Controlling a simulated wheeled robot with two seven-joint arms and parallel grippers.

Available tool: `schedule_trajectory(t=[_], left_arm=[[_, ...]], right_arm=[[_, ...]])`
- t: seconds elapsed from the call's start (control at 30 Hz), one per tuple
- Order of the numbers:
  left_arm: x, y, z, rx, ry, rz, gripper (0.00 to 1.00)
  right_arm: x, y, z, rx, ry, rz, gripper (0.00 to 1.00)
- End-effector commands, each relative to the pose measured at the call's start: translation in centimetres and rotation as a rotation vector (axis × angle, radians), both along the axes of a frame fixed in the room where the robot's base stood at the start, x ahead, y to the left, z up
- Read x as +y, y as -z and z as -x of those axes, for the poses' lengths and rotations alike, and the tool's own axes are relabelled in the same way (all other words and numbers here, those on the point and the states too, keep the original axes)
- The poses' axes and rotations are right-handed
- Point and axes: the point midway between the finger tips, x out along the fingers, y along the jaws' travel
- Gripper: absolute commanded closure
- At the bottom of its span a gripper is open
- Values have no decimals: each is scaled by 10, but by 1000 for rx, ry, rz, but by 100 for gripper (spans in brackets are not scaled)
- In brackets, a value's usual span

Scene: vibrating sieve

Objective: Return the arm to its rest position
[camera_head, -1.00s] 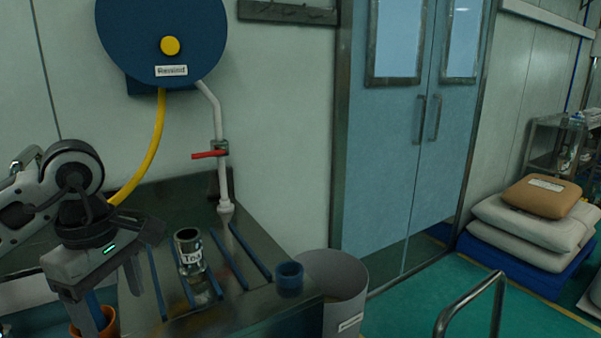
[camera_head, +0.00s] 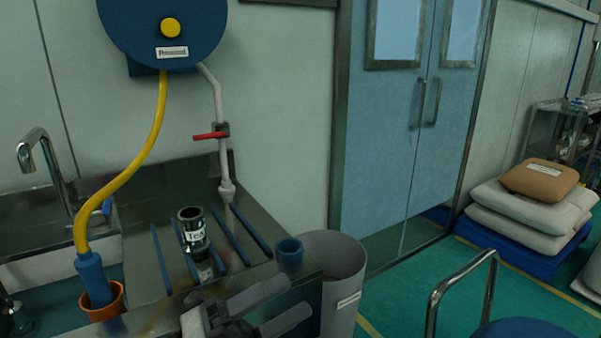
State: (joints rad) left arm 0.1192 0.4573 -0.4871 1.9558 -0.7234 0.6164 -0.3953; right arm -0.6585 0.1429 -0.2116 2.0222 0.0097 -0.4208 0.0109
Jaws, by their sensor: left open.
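My left gripper (camera_head: 297,296) is low in the middle of the head view. Its two grey fingers point right and are spread apart with nothing between them. It appears in front of the steel sink unit (camera_head: 258,262), below the small blue cup (camera_head: 289,253). The rest of the left arm is mostly cut off by the bottom edge. The blue nozzle (camera_head: 94,277) of the yellow hose (camera_head: 142,150) stands in an orange cup (camera_head: 112,304) at the left, clear of the gripper. My right gripper is not in view.
A labelled metal canister (camera_head: 194,231) stands on the ribbed drainboard. A grey bin (camera_head: 345,265) is right of the sink. A blue hose reel (camera_head: 160,25) and a red-handled valve (camera_head: 211,135) are on the wall. A metal rail (camera_head: 434,303) stands at lower right; green floor lies beyond.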

Motion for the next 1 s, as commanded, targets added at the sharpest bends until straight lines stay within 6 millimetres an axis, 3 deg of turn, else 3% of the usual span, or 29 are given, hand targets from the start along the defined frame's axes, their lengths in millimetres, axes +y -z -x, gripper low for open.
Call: schedule_trajectory(t=[0.03, 0.1, 0.17, 0.3, 0.4, 0.5, 0.67, 1.0], left_arm=[[15, 22, -12, 251, -102, 138, 29], [42, 63, -26, 590, -243, 313, 29], [64, 104, -27, 848, -348, 440, 29], [99, 196, 3, 1336, -550, 668, 29], [113, 247, 37, 1594, -663, 784, 29], [119, 280, 68, 1773, -742, 864, 29], [123, 302, 94, 1907, -805, 924, 29], [123, 304, 96, 1916, -808, 927, 29]], right_arm=[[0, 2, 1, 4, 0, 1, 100], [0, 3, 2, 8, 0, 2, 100], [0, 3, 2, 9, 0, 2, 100], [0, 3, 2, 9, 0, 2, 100], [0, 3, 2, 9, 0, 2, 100], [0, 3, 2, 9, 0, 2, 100], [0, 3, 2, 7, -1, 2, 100], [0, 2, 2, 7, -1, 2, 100]])
